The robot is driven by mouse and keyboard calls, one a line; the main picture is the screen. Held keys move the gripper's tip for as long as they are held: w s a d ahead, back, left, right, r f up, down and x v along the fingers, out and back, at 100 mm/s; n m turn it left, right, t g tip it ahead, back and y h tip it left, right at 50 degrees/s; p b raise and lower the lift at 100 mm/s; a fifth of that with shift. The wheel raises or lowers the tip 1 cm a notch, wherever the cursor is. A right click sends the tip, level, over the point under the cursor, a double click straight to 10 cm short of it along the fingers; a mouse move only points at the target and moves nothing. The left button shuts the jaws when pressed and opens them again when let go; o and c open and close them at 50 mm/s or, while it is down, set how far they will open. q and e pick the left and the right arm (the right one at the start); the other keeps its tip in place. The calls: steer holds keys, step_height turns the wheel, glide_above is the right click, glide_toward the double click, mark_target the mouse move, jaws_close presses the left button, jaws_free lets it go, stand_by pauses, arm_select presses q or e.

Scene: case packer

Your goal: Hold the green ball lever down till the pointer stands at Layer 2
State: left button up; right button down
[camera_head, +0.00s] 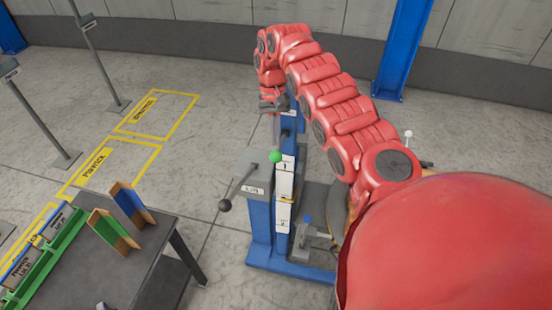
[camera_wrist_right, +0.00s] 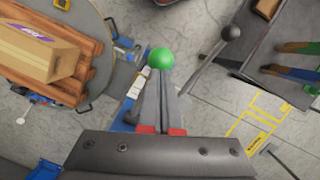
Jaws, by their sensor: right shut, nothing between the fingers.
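The green ball (camera_head: 275,157) tops a lever at the blue post. My right gripper (camera_head: 275,143) comes down from above, shut and empty, with its fingertips just over the ball. In the right wrist view the shut fingertips (camera_wrist_right: 162,78) overlap the near edge of the green ball (camera_wrist_right: 161,58); I cannot tell whether they touch. The white scale plates (camera_head: 284,184) run down the post. A small yellow mark (camera_head: 286,200), perhaps the pointer, shows low on the scale; its layer label is not readable here. My left gripper is not in view.
A black ball lever (camera_head: 225,204) sticks out left of the post. A blue-topped handle (camera_head: 307,220) and a white ball (camera_head: 409,134) stand to the right. A dark table (camera_head: 150,265) is at lower left. The wrist view shows a carton (camera_wrist_right: 35,52) on stacked boards.

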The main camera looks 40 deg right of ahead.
steer(key=shift+x, duration=1.45)
steer(key=shift+s+f, duration=0.1)
